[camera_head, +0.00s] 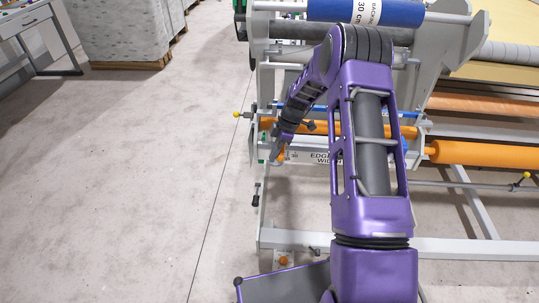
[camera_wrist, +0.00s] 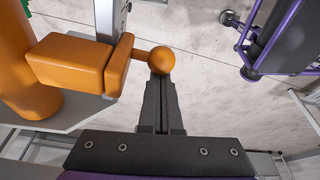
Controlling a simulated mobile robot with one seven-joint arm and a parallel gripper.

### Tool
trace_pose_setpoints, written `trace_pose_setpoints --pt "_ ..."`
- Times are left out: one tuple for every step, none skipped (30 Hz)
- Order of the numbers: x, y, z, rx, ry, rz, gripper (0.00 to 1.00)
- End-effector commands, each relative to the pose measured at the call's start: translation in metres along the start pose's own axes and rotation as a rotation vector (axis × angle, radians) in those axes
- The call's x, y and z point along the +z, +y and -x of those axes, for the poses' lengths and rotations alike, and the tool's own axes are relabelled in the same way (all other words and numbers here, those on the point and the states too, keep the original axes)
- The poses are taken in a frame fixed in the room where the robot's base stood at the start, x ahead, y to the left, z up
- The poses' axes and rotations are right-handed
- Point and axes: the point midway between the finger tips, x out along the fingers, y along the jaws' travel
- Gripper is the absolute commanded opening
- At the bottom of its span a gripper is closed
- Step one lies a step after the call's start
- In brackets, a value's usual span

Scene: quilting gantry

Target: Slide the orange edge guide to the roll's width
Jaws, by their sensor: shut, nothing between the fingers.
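The orange edge guide (camera_wrist: 65,65) shows large in the wrist view, as a block with a flat plate and a round orange knob (camera_wrist: 161,60). My gripper (camera_wrist: 161,82) is shut and empty, with its fingertips right at the knob's lower side. I cannot tell whether they touch it. In the head view the guide (camera_head: 279,153) is a small orange patch at the gantry's left end, with my gripper (camera_head: 281,142) just above it. An orange roll (camera_wrist: 18,60) stands beside the block in the wrist view. My arm hides part of the gantry front.
A label reading "EDGE" and "WI" (camera_head: 321,158) is partly hidden by my arm. A blue roll (camera_head: 365,12) lies on top of the gantry. Orange rollers (camera_head: 480,153) run to the right. The floor (camera_head: 130,190) at left is clear. Wrapped stacks (camera_head: 120,28) stand behind.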

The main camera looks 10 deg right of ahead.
Motion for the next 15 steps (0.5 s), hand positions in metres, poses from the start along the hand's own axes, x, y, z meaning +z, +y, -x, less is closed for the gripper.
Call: trace_pose_setpoints --pt "0.014 -0.001 0.001 0.005 -0.001 -0.007 0.0" --pt "0.02 -0.002 0.002 0.005 -0.002 -0.007 0.0" --pt "0.027 -0.004 0.004 0.004 -0.002 -0.006 0.0" --pt "0.032 -0.005 0.006 0.003 -0.002 -0.007 0.0" --pt "0.035 -0.006 0.008 0.003 -0.001 -0.006 0.0" --pt "0.04 -0.007 0.01 0.002 -0.002 -0.004 0.0" --pt "0.043 -0.008 0.011 0.002 -0.002 -0.004 0.0" --pt "0.044 -0.009 0.012 0.002 -0.002 -0.003 0.0" --pt "0.046 -0.009 0.013 0.002 -0.002 -0.003 0.0" --pt "0.047 -0.009 0.014 0.002 -0.002 -0.003 0.0" --pt "0.047 -0.009 0.014 0.001 -0.002 -0.003 0.0" --pt "0.047 -0.01 0.014 0.001 -0.002 -0.002 0.0" --pt "0.047 -0.01 0.014 0.001 -0.003 -0.002 0.0" --pt "0.047 -0.01 0.014 0.001 -0.002 -0.002 0.0" --pt "0.047 -0.01 0.014 0.001 -0.002 -0.002 0.0"
